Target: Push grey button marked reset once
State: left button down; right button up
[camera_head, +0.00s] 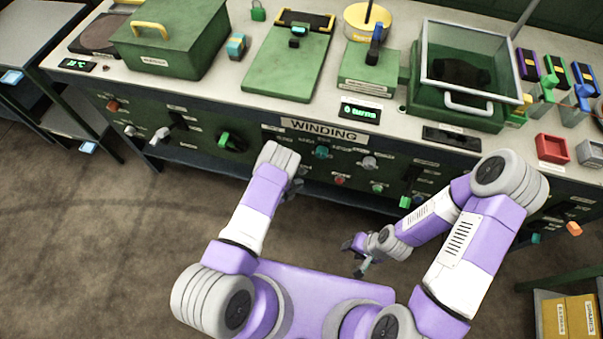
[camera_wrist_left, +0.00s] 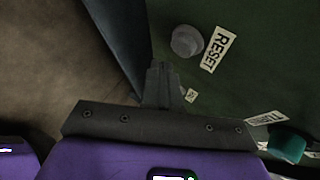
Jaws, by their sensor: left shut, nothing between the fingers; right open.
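In the left wrist view, the grey round button (camera_wrist_left: 187,41) sits on the dark green panel (camera_wrist_left: 235,90), beside a white label reading RESET (camera_wrist_left: 218,49). My left gripper (camera_wrist_left: 161,72) is shut and empty. Its fingertips appear just below and left of the button in that picture, with a visible gap; the depth between them is hard to tell. In the head view my left gripper (camera_head: 296,188) is in front of the winding panel, partly hidden by my forearm, and I cannot make out the reset button there. My right gripper (camera_head: 360,256) is open and empty, away from the bench.
A teal knob (camera_wrist_left: 287,142) is on the panel right of my left gripper. In the head view, the panel under the WINDING sign (camera_head: 324,130) carries several other knobs and buttons, including a red one (camera_head: 340,180) and a grey one (camera_head: 369,162). The floor (camera_head: 100,240) is clear.

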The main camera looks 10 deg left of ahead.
pick_arm(q)
jog(key=s+p, duration=0.1)
jog(key=s, duration=0.3)
jog(key=shift+s+a+p, duration=0.1)
jog(key=shift+s+p, duration=0.1)
jog(key=shift+p, duration=0.15)
dwell(0.6)
jog(key=s+d+r+n+g+y, duration=0.1)
jog(key=s+r+n+g, duration=0.3)
jog(key=n, duration=0.9)
jog(key=s+d+r+n+g+y+p, duration=0.1)
jog(key=s+d+r+n+g, duration=0.2)
jog(key=s+r+n, duration=0.7)
jog(key=s+n+g, duration=0.2)
jog(key=s+n, duration=0.1)
jog(key=s, duration=0.2)
jog(key=shift+d+n+y, duration=0.25)
jog(key=shift+n+y, duration=0.05)
